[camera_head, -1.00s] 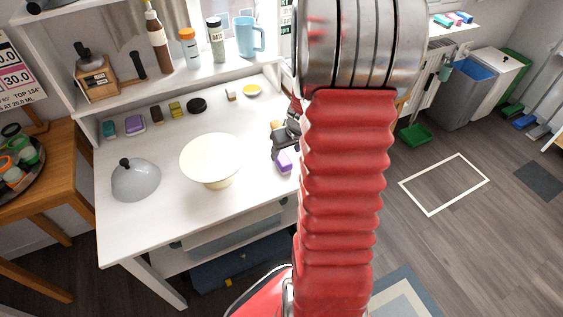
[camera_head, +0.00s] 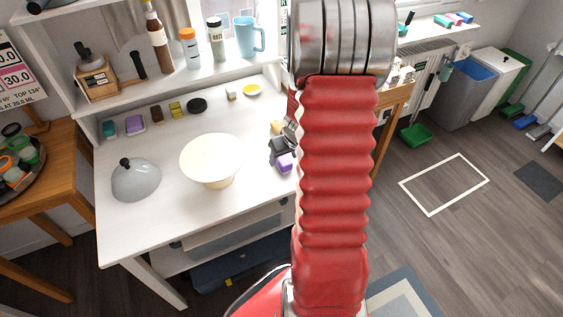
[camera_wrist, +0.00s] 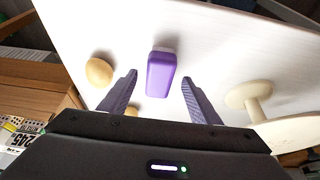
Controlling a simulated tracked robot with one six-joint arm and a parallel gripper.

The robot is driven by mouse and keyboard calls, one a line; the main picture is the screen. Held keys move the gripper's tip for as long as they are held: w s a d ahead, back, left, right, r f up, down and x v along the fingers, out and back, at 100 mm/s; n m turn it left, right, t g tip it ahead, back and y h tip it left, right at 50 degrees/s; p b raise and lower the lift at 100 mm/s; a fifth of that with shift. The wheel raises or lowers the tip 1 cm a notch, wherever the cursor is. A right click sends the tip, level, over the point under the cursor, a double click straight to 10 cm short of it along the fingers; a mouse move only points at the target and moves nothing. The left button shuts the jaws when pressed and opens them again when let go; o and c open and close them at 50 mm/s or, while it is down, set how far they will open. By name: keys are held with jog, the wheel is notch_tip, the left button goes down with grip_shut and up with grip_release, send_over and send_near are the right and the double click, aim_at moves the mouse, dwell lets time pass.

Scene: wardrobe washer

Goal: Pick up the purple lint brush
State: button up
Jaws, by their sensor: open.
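A purple block-shaped brush (camera_head: 286,162) with a pale underside lies on the right side of the white table. It also shows in the wrist view (camera_wrist: 161,75), lying between and slightly beyond the fingers. My gripper (camera_wrist: 159,78) is open, with one finger on either side of the brush and a gap on both sides. In the head view my gripper (camera_head: 279,148) is just behind the brush, partly hidden by my red arm. I cannot tell its exact height above the table.
A cream pedestal bowl (camera_head: 211,158) stands left of the brush and a grey dome lid (camera_head: 136,180) farther left. A yellowish round object (camera_wrist: 99,71) lies near the left finger. Another purple item (camera_head: 135,123) and several small things line the table's back.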

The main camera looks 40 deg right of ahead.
jog(key=shift+x, duration=1.5)
jog(key=c, duration=1.2)
